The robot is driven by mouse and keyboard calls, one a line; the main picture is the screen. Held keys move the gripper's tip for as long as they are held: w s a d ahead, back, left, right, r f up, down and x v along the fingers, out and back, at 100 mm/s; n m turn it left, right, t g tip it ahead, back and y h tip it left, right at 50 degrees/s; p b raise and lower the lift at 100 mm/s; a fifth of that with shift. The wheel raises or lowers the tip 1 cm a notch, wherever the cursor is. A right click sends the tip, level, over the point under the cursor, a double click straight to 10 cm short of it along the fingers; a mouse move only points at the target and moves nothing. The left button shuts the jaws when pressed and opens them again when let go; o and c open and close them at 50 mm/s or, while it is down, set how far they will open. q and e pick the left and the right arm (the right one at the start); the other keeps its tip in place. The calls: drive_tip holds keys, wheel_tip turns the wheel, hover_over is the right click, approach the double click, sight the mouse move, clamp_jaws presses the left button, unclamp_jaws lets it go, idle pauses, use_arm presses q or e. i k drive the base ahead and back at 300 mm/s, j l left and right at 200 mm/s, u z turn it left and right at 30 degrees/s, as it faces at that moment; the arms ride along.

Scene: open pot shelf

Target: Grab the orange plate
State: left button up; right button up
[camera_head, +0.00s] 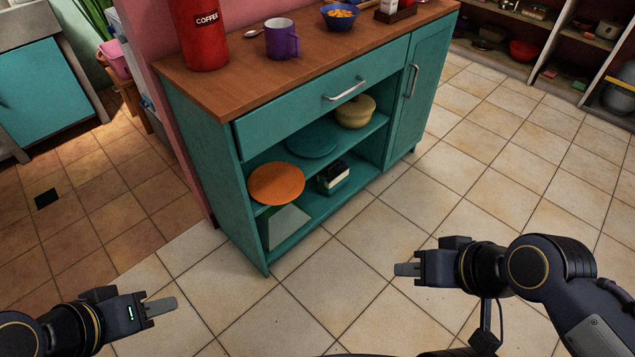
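The orange plate (276,183) is round and sits at the left end of the cabinet's upper open shelf, near the front edge. Nothing covers it. My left gripper (162,306) is over the floor at the lower left, in front of the cabinet and apart from the plate. My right gripper (405,269) is over the tiles at the right, pointing left, also apart from the plate. Each gripper shows only one grey finger outline, so I cannot tell whether they are open or shut. I see nothing held in either.
The teal cabinet (310,112) has a wooden top with a red coffee canister (202,35), purple mug (282,40) and blue bowl (340,16). A teal plate (311,145) and yellow pot (355,111) share the upper shelf. The tiled floor in front is clear.

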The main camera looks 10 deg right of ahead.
sight(275, 183)
drive_tip(key=z, duration=0.45)
drive_tip(key=j+z, duration=0.15)
drive_tip(key=z, duration=0.3)
drive_tip(key=j+z, duration=0.15)
drive_tip(key=z, duration=0.3)
drive_tip(key=i+j+z, duration=0.1)
drive_tip(key=z, duration=0.35)
drive_tip(key=j+z, duration=0.1)
drive_tip(key=z, duration=0.35)
drive_tip(key=k+j, duration=0.1)
drive_tip(key=j, duration=0.25)
drive_tip(key=k+j, duration=0.1)
drive_tip(key=j, duration=0.25)
drive_tip(key=k+j, duration=0.15)
drive_tip(key=j, duration=0.2)
drive_tip(key=k+j+z, duration=0.1)
drive_tip(key=j, duration=0.25)
drive_tip(key=k+j, duration=0.1)
drive_tip(key=j, duration=0.25)
drive_tip(key=k+j, duration=0.15)
drive_tip(key=j, duration=0.2)
